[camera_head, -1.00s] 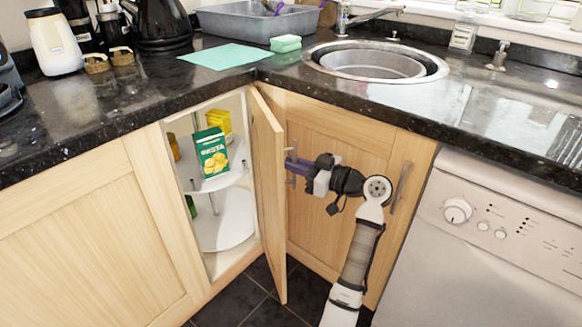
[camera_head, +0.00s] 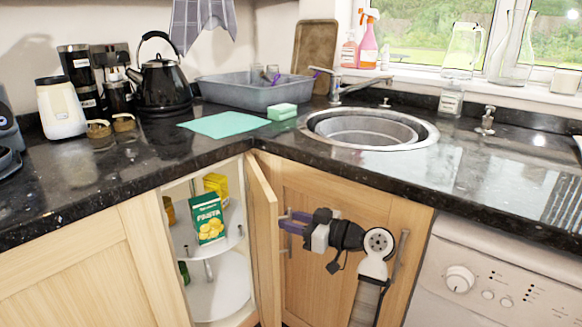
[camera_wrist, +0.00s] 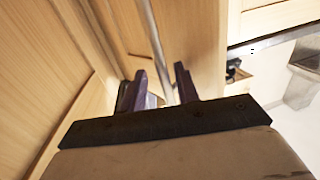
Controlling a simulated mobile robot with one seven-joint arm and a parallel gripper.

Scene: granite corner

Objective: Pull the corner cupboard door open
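The corner cupboard door (camera_head: 263,250) stands open, swung out from the cupboard opening and seen nearly edge-on in the head view. A slim metal bar handle, on the door's right-hand side, shows in the wrist view (camera_wrist: 156,40). My gripper (camera_head: 290,222) is beside that face of the door at the handle. In the wrist view its two purple fingers (camera_wrist: 161,82) stand apart with the bar running between them and gaps visible. Whether a finger touches the bar is unclear. The door's lower part is cut off in the head view.
The granite worktop (camera_head: 120,175) overhangs; a white appliance (camera_head: 490,270) is at right.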

